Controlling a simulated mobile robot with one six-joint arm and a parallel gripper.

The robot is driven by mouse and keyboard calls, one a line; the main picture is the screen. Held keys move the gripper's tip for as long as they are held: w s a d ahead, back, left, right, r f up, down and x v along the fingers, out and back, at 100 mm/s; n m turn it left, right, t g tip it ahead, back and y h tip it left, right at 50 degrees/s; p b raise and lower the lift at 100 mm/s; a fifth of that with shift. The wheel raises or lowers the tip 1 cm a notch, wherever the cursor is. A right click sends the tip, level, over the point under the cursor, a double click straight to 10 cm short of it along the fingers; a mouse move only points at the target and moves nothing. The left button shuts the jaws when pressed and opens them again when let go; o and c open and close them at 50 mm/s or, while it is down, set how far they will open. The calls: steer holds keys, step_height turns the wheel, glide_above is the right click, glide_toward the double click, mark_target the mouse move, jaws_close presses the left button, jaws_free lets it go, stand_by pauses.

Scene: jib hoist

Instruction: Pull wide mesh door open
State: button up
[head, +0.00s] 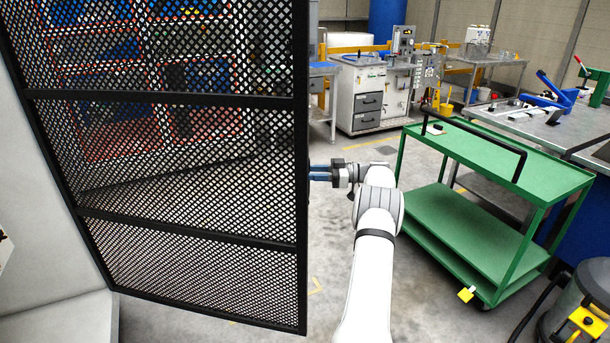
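The wide mesh door (180,209) fills the left half of the head view. It has a black frame with two cross rails and diamond mesh, and it stands at an angle to the grey-white wall on the left. My gripper (312,174) is at the door's right edge, about mid-height, with its blue fingers pointing left. The fingertips meet the edge of the door's frame. No handle can be made out there, and the gap between the fingers is too small to tell.
Through the mesh, shelves with blue and red items (150,85) show. A green two-shelf cart (455,213) stands close to the right of my arm. A grey bin (590,290) stands at the lower right. A workbench with machines (370,90) is behind. Some floor between door and cart is clear.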

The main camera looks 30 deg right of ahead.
steer(key=v, duration=0.5)
steer(key=shift+s+d, duration=0.1)
